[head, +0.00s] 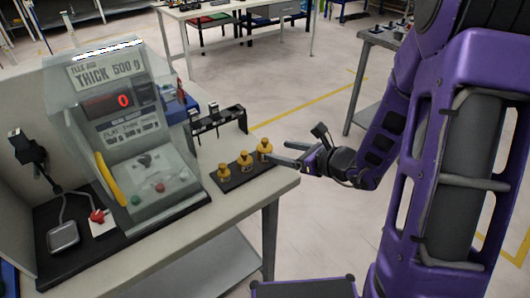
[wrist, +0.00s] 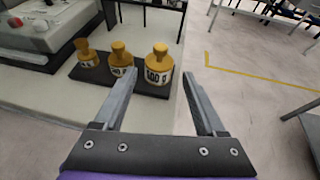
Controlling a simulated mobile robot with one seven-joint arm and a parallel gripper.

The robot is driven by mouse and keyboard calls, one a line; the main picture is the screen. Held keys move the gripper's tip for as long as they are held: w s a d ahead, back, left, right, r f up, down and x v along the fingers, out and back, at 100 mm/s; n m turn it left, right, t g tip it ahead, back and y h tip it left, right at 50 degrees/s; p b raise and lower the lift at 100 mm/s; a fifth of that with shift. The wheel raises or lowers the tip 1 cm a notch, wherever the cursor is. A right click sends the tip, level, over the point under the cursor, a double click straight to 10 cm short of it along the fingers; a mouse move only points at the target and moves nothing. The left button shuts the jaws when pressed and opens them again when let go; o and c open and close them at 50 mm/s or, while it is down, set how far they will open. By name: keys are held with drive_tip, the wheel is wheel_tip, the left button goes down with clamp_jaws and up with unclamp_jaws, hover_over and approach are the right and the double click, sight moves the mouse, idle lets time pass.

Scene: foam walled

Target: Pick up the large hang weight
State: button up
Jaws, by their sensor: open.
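Three brass-coloured weights stand upright in a row on a small black tray (head: 229,184) at the table's right corner. The large hang weight (head: 264,150) is the one at the right end, nearest my gripper. In the wrist view the large weight (wrist: 158,66) carries a "500 g" label and has a knobbed top. The middle weight (head: 245,162) and the small weight (head: 224,173) stand to its left. My gripper (head: 285,153) is open and empty, its fingers pointing toward the large weight. In the wrist view the weight is ahead of the fingers (wrist: 160,75), apparently not between them.
A testing machine (head: 128,135) with a red "0" display stands left on the table (head: 190,225). A black rack (head: 218,122) stands behind the weights. A red button box (head: 100,222) and a grey pad lie at left. Open floor (head: 310,105) lies beyond the table's right edge.

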sight(271, 151)
drive_tip(key=x, duration=0.2)
drive_tip(key=shift+w+a+f, duration=0.1)
drive_tip(key=shift+w+a, duration=0.05)
drive_tip(key=shift+w, duration=0.1)
drive_tip(key=x, duration=0.2)
drive_tip(key=f+x, duration=0.1)
drive_tip(key=x, duration=0.1)
drive_tip(key=shift+s+b, duration=0.1)
drive_tip(key=shift+b, duration=0.2)
drive_tip(key=shift+w+a+f, duration=0.1)
drive_tip(key=shift+w+a, duration=0.2)
clamp_jaws()
